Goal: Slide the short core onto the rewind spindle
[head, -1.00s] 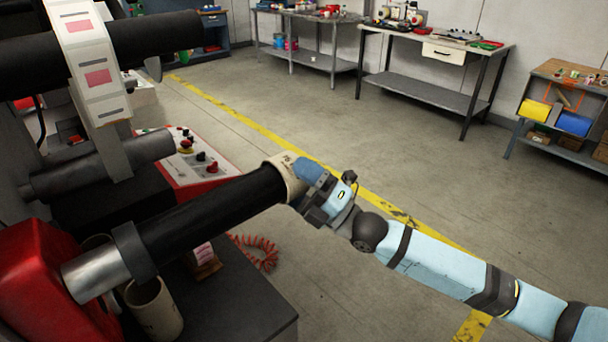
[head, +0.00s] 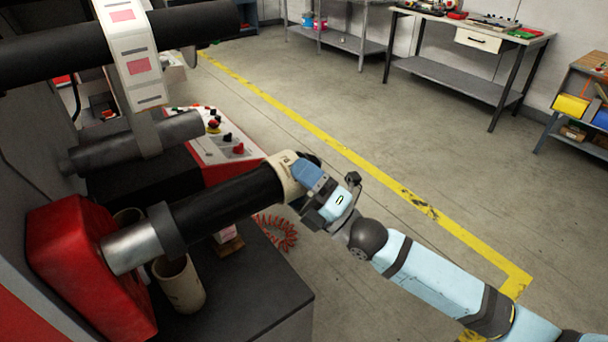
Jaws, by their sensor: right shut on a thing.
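The black rewind spindle (head: 222,205) reaches out to the right from the red housing (head: 72,258), with a grey collar (head: 167,229) near its base. The short beige core (head: 286,181) is around the spindle near its free end, well away from the collar. A dark bit of the spindle's tip appears to show just beyond the core. My right gripper (head: 308,184) is shut on the core at its outer right side; its fingers partly hide the core's edge. My left gripper is not in view.
A beige core (head: 181,287) stands upright on the dark machine top (head: 255,293) below the spindle; another is partly hidden behind. A control panel (head: 222,140), a label web (head: 136,62) and an upper roller (head: 190,26) lie beyond. Open floor is on the right.

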